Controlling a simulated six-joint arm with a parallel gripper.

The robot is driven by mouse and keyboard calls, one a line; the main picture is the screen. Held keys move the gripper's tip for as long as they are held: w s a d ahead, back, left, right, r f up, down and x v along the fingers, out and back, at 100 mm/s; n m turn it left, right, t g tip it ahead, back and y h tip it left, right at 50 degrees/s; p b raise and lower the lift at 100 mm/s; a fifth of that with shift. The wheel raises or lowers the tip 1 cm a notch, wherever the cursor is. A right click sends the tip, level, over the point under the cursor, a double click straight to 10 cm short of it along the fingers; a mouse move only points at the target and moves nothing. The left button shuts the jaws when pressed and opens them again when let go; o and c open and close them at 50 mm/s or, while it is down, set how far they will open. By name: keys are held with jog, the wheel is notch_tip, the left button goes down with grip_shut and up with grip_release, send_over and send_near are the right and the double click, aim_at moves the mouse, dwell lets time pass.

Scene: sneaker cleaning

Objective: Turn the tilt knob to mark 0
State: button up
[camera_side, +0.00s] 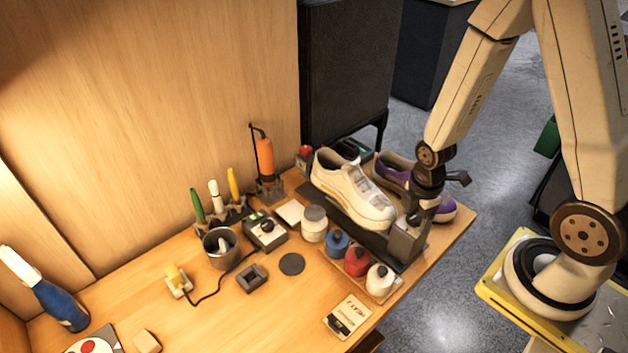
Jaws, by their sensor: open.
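A white sneaker (350,188) with an orange stripe rests on a dark shoe stand (376,244). A grey block (405,241) forms the stand's near right end. My gripper (424,206) is open and points down just above this block. A small dark part, which may be the tilt knob, shows by the fingertips. My gripper partly hides it, and I cannot tell whether they touch. Its marks and pointer are too small to read. A grey box with a black knob (266,226) stands farther left on the table, away from my gripper.
Blue (337,243), red (357,261) and white (380,280) bottles stand close in front of the stand. A purple sneaker (392,172) lies behind it. A white jar (314,223) and metal cup (221,248) stand left. The front middle of the wooden table (235,325) is clear.

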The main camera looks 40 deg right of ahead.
jog(key=shift+m, duration=2.1)
jog(key=shift+m, duration=2.3)
jog(key=shift+m, duration=0.3)
jog(key=shift+m, duration=2)
jog(key=shift+m, duration=2.3)
